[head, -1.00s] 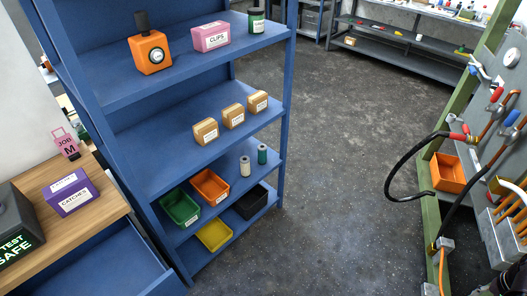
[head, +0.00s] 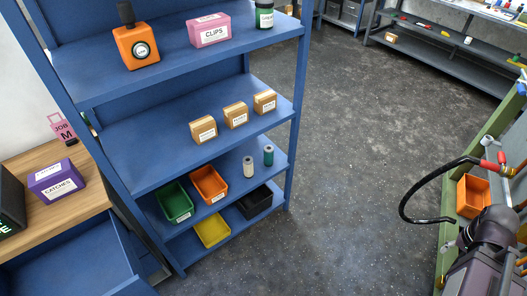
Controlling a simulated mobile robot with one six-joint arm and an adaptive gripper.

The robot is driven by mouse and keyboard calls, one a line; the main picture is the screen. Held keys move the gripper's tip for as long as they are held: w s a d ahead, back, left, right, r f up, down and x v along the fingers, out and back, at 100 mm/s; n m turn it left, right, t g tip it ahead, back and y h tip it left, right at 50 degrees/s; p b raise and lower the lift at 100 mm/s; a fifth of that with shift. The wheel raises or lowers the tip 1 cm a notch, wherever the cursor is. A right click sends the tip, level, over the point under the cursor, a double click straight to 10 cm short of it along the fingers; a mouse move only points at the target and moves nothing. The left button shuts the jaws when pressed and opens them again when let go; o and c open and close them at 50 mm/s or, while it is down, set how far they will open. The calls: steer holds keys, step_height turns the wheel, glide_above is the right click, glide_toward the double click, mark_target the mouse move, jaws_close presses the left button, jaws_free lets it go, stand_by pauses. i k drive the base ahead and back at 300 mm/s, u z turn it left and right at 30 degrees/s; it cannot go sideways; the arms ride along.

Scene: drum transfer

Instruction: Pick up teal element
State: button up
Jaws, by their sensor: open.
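The teal element (head: 269,156) is a small upright cylinder on the third shelf down of the blue shelving unit. It stands to the right of a similar cream-coloured cylinder (head: 248,167), with a small gap between them. Nothing covers it. A dark part of my arm (head: 490,232) shows at the lower right, well away from the shelves. My gripper is not in view.
The blue shelving unit (head: 292,130) also holds green (head: 174,202), orange (head: 209,185), yellow (head: 212,231) and black (head: 254,202) bins, with several cardboard boxes above. Open floor (head: 345,190) lies right of it. A black hose (head: 402,200) loops out at the right.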

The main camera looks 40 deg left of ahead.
mark_target(268, 150)
steer(key=u, duration=0.55)
steer(key=i, duration=1.1)
steer(key=u, duration=0.45)
